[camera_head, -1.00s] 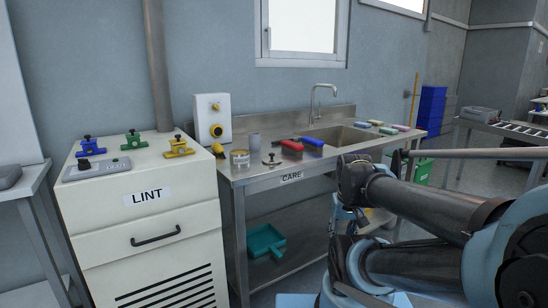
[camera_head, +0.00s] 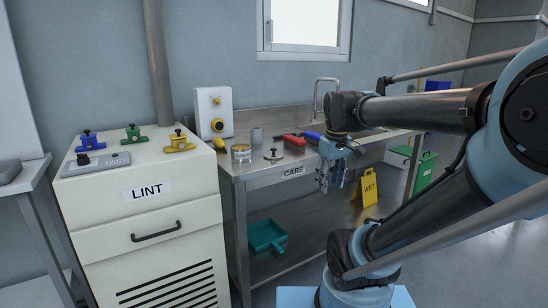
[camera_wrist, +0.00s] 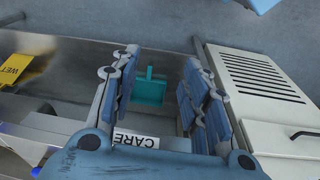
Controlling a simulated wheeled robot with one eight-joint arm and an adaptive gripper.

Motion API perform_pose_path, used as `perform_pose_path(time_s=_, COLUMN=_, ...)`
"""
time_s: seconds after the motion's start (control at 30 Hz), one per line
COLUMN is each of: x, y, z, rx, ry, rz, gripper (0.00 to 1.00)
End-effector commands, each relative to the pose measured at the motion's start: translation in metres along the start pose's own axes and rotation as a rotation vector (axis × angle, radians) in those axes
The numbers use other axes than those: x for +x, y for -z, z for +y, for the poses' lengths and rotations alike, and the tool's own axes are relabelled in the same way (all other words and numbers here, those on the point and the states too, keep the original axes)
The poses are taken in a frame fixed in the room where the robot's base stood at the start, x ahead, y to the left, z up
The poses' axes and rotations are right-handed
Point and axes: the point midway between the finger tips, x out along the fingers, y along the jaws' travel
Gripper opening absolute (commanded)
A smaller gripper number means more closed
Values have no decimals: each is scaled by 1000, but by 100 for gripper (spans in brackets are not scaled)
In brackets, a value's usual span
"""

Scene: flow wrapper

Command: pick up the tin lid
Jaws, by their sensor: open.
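The tin lid, a small round metal disc with a dark knob (camera_head: 273,156), lies on the steel counter (camera_head: 262,171) near its front edge. A round tin (camera_head: 241,154) with a label stands just left of it. My gripper (camera_head: 330,182) is open and empty, hanging in front of the counter edge, right of the lid and lower than it. In the wrist view my open fingers (camera_wrist: 160,62) frame the floor area and a teal dustpan (camera_wrist: 150,91); the lid is not seen there.
Red (camera_head: 294,140) and blue (camera_head: 313,136) tools lie right of the lid. A white dispenser (camera_head: 214,112) and grey cup (camera_head: 256,136) stand behind. The LINT cabinet (camera_head: 147,215) is at left. A yellow WET sign (camera_head: 369,189) stands at right below.

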Motion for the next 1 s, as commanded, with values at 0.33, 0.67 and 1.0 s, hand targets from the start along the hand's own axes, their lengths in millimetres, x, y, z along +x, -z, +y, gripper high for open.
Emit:
perform_pose_path(time_s=0.33, x=-84, y=118, z=4, rx=-457, ry=39, rz=-36, gripper=42)
perform_pose_path(time_s=0.67, x=-138, y=231, z=-11, rx=-888, ry=84, rz=-62, gripper=42)
perform_pose_path(time_s=1.0, x=-164, y=313, z=-36, rx=-1215, ry=125, rz=-76, gripper=42)
